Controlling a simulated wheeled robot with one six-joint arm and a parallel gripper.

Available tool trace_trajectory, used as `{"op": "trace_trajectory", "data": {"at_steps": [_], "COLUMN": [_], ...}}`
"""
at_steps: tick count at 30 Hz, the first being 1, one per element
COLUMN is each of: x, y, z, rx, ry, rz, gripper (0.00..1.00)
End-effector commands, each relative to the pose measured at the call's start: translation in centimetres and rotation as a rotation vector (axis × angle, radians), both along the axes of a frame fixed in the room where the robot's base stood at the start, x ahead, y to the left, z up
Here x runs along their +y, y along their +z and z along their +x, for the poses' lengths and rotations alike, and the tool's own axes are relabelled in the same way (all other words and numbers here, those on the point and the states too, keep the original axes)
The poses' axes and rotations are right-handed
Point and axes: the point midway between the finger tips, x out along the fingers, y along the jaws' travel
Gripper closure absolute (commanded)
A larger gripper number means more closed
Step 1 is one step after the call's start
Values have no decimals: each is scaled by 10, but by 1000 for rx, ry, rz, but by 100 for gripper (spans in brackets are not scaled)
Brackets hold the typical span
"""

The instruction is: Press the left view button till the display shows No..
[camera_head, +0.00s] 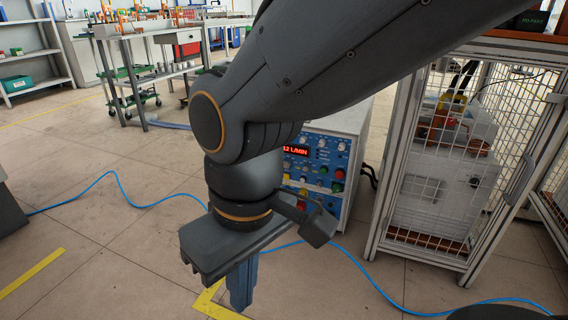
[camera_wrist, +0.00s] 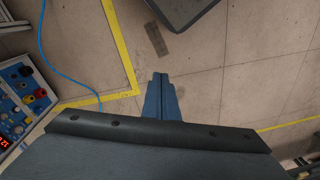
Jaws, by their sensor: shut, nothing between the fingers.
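The induction heater (camera_head: 350,125) is a pale cabinet with a blue control panel (camera_head: 325,157), partly hidden behind my arm in the head view. Its red lit display (camera_head: 296,150) reads something like "12 L/MIN". Knobs and coloured buttons sit around it. The left view button cannot be told apart; the left part of the panel is covered by my arm. The panel also shows at the left edge of the wrist view (camera_wrist: 22,95). My gripper (camera_head: 241,290) is shut and empty, pointing down in front of the heater and apart from the panel. In the wrist view its fingers (camera_wrist: 160,82) are together over bare floor.
A caged frame (camera_head: 385,200) with equipment inside stands right of the heater. A blue hose (camera_head: 375,283) runs across the floor. Yellow lines (camera_head: 30,274) mark the floor. Workbenches (camera_head: 125,32) and shelves (camera_head: 48,55) stand at the back left. The floor at left is mostly clear.

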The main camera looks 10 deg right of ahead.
Motion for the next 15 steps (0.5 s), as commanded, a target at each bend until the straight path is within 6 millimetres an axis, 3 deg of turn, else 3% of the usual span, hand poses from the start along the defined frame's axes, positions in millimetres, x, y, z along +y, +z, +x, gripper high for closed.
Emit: {"op": "trace_trajectory", "data": {"at_steps": [4, 7, 15], "x": [4, 12, 37], "y": [-3, -9, -34], "z": [11, 35, 144], "rx": [-13, -40, -160], "ry": [-40, -123, -494], "rz": [6, 25, 143], "gripper": [100, 100, 100]}}
